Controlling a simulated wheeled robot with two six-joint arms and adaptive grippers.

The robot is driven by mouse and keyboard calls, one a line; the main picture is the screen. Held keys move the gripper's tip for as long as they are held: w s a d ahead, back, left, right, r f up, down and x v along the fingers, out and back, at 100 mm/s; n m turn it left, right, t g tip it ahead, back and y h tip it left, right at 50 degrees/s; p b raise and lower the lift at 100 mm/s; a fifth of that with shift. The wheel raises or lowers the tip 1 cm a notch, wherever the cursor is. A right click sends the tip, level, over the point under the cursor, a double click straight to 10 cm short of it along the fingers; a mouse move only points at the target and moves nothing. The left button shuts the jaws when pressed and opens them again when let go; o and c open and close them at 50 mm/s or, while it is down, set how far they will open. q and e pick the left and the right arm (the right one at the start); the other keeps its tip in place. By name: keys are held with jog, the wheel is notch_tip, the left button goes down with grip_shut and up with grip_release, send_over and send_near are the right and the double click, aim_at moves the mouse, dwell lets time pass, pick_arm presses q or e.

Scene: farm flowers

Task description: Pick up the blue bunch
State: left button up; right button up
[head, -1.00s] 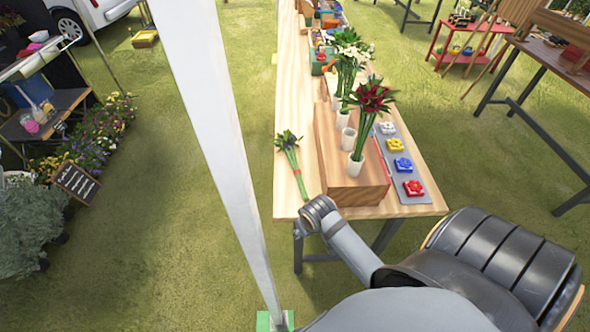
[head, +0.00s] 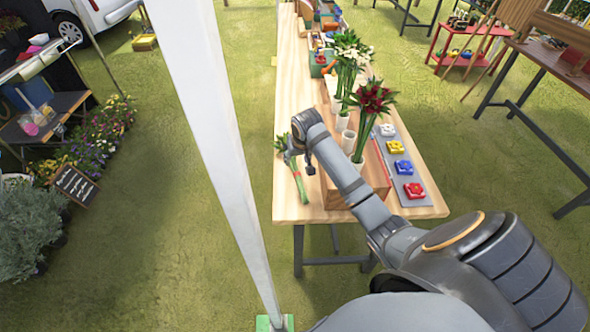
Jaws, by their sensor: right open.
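The bunch (head: 302,190) lies flat on the left part of the wooden table (head: 290,208). Its green stems carry a red tie and point toward the near edge. Its dark bluish, leafy head is at the far end and partly covered by my right gripper (head: 299,163). My right gripper is over the upper stems, pointing down, and is open. I cannot tell whether its fingers touch the bunch. My left gripper is not in view.
A wooden riser stands right of the bunch, with white vases; one holds dark red flowers (head: 372,98) and white flowers (head: 350,48) stand behind. A grey strip with red (head: 414,190), blue (head: 403,167), yellow and white pieces lies along the right. A pale post (head: 215,130) rises left of the table.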

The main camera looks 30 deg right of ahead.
aim_at(295, 167)
jog(key=x, duration=0.4)
jog(key=shift+f, duration=0.1)
jog(key=shift+d+p+x, duration=0.15)
jog(key=shift+p+x, duration=0.05)
jog(key=shift+x, duration=1.35)
jog(key=shift+d+p+x, duration=0.15)
jog(key=shift+x, duration=1.35)
jog(key=shift+w, duration=0.15)
jog(key=shift+c, duration=0.3)
jog(key=shift+c, duration=1.2)
grip_shut()
